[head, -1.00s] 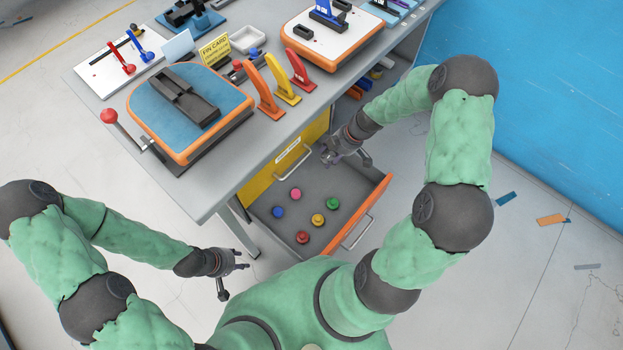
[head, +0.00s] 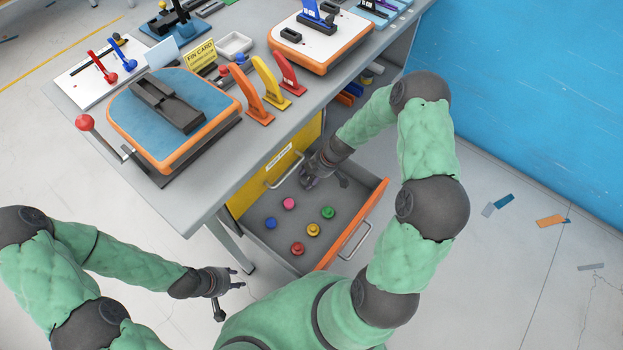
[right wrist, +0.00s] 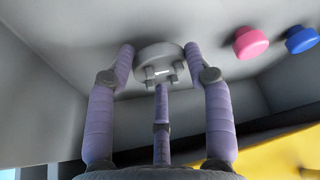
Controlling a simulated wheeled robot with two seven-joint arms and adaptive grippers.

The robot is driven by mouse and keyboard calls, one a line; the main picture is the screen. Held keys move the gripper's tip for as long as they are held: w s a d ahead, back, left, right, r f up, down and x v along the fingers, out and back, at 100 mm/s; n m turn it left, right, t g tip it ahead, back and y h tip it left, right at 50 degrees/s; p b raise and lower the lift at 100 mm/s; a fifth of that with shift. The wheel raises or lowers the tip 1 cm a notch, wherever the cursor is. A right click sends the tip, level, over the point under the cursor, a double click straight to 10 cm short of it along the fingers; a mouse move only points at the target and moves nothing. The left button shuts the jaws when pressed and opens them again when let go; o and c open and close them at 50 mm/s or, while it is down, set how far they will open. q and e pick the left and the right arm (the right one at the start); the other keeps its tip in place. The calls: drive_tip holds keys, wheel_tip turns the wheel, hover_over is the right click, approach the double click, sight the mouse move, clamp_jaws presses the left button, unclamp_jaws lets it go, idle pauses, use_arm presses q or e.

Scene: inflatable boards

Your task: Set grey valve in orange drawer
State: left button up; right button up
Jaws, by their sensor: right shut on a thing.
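The orange-fronted drawer (head: 358,222) is pulled out under the bench, with its grey floor visible. My right gripper (head: 312,181) is inside the drawer near its back right part. In the right wrist view, the grey valve (right wrist: 158,54) is a round grey piece with small lugs. My right gripper's purple fingers are around it, shut on it, close to the grey drawer surface. I cannot tell whether the valve touches the floor. In the head view the valve is hidden by the gripper. My left gripper (head: 236,286) is open and empty, left of the drawer.
Several coloured valves sit on the drawer floor, including a pink one (head: 289,203), a blue one (head: 271,223) and a green one (head: 328,212). The bench top (head: 196,197) above carries boards and coloured fins. The drawer floor's front right is clear.

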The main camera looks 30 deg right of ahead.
drive_tip(key=shift+s+d+f, duration=0.1)
drive_tip(key=shift+s+f, duration=0.05)
drive_tip(key=shift+f, duration=0.4)
drive_tip(key=shift+r, duration=0.1)
drive_tip(key=o, duration=1.2)
drive_tip(key=shift+p+v, duration=2.35)
drive_tip(key=shift+v, duration=3.65)
